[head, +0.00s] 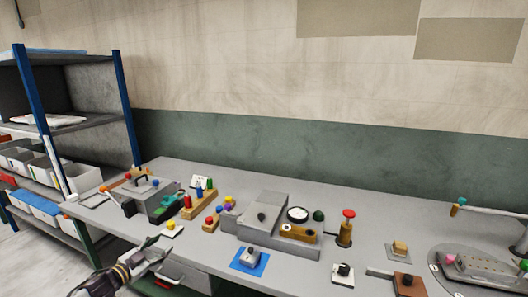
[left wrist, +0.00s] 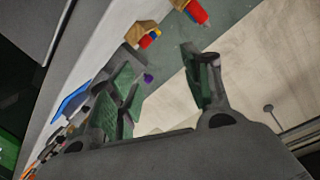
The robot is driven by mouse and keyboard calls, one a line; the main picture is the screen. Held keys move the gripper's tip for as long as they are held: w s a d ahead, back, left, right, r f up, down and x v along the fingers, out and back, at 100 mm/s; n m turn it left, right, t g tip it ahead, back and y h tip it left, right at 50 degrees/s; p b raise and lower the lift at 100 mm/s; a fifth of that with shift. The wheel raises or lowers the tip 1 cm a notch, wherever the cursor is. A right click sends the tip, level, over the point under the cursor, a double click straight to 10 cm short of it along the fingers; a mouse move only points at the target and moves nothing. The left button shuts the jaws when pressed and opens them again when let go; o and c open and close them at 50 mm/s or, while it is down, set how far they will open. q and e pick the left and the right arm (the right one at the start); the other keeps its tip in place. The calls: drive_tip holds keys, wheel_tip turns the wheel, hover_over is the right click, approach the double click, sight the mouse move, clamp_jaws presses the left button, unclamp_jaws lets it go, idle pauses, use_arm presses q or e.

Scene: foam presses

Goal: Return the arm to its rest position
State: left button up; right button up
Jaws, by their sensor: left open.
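My left gripper (head: 152,254) comes in from the lower left in the head view, low in front of the workbench's front edge. It is open and nothing shows between its fingers. In the left wrist view my left gripper (left wrist: 165,88) has its two green-padded fingers spread well apart. The workbench (head: 215,258) shows beyond it, tilted in the wrist picture. My right gripper is in neither view.
A shelf rack with blue posts (head: 122,90) and bins (head: 85,178) stands at the left. The bench holds a grey box with a handle (head: 143,190), a grey press (head: 262,212), a red-topped post (head: 346,228) and a blue mat (head: 249,262). A drawer (head: 185,275) is below the edge.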

use_arm(q)
drive_tip(key=a+f+n+g+y, duration=0.1)
drive_tip(key=a+f+y, duration=0.3)
drive_tip(key=a+f, duration=0.45)
drive_tip(key=a+f+g+y, duration=0.1)
drive_tip(key=a+f+y, duration=0.3)
drive_tip(key=a, duration=0.7)
drive_tip(key=s+a+f+n+g+y, duration=0.1)
drive_tip(key=s+a+f+n+g, duration=0.1)
drive_tip(key=s+f, duration=0.75)
drive_tip(key=s+a+f+n+g+y, duration=0.1)
drive_tip(key=s+a+f+g, duration=0.3)
drive_tip(key=f, duration=1)
drive_tip(key=s+d+f+n+g, duration=0.1)
drive_tip(key=s+d+f, duration=0.5)
drive_tip(key=s+f, duration=0.4)
drive_tip(key=s+d+f+n+g, duration=0.2)
drive_tip(key=s+d+f, duration=0.6)
drive_tip(key=s, duration=0.5)
drive_tip(key=s+d+f+g+h, duration=0.1)
drive_tip(key=s+d+f, duration=0.2)
drive_tip(key=s+d, duration=0.4)
drive_tip(key=s+d+f+g+h, duration=0.1)
drive_tip(key=s+d+f, duration=0.1)
drive_tip(key=s+d, duration=0.5)
drive_tip(key=s+d+f+n+g+h, duration=0.1)
drive_tip(key=s+d+f, duration=0.2)
drive_tip(key=s+d, duration=0.5)
drive_tip(key=shift+s+f+h, duration=0.3)
drive_tip(key=shift+s, duration=0.25)
